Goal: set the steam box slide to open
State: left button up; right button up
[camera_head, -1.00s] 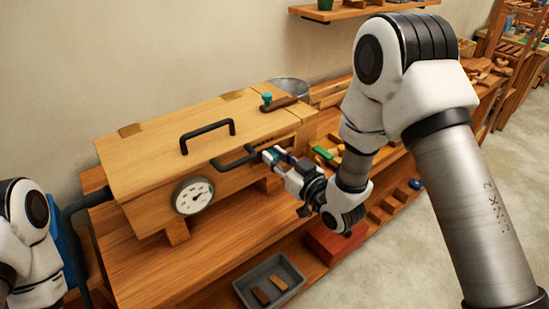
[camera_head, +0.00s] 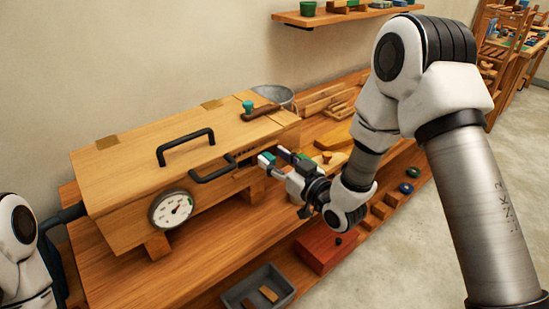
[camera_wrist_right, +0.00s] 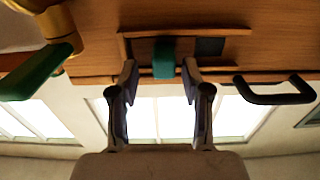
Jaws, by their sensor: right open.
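The steam box (camera_head: 130,175) is a long wooden box with a round gauge and black handles. Its slide is in a wooden track on the front face. In the right wrist view the slide's teal knob (camera_wrist_right: 164,58) is at the track's middle, with a dark opening (camera_wrist_right: 209,46) to its right. My right gripper (camera_head: 276,157) is open at the right part of the box front. In the right wrist view its fingertips (camera_wrist_right: 160,74) lie on either side of the knob's lower end. I cannot tell whether they touch it. My left gripper is out of view.
A black handle (camera_wrist_right: 275,90) projects beside the track in the right wrist view, and a green grip (camera_wrist_right: 35,75) is at the left. Loose wooden pieces lie right of the box.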

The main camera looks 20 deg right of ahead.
jog(key=v, duration=0.7)
jog(key=shift+d, duration=0.1)
jog(key=s+a+f+g+h, duration=0.1)
jog(key=s+f+g, duration=0.35)
jog(key=f, duration=0.65)
jog(key=s+a+f+g+h, duration=0.1)
jog(key=s+a+f+g, duration=0.3)
jog(key=f, duration=0.7)
jog(key=s+d+f+m+g+h, duration=0.1)
jog(key=s+d+f+g, duration=0.1)
jog(key=s+f, duration=0.2)
jog(key=s+d+f+m+g+h, duration=0.1)
jog(key=s+d+f+m+g, duration=0.1)
jog(key=s, duration=0.7)
jog(key=s+d+f+m+g+h, duration=0.1)
jog(key=s+d+f+g+h, duration=0.1)
jog(key=s, duration=0.5)
notch_tip(320, 180, down, 4)
jog(key=shift+s+d+r+g, duration=0.15)
jog(key=shift+d+g, duration=0.35)
jog(key=shift+g, duration=0.75)
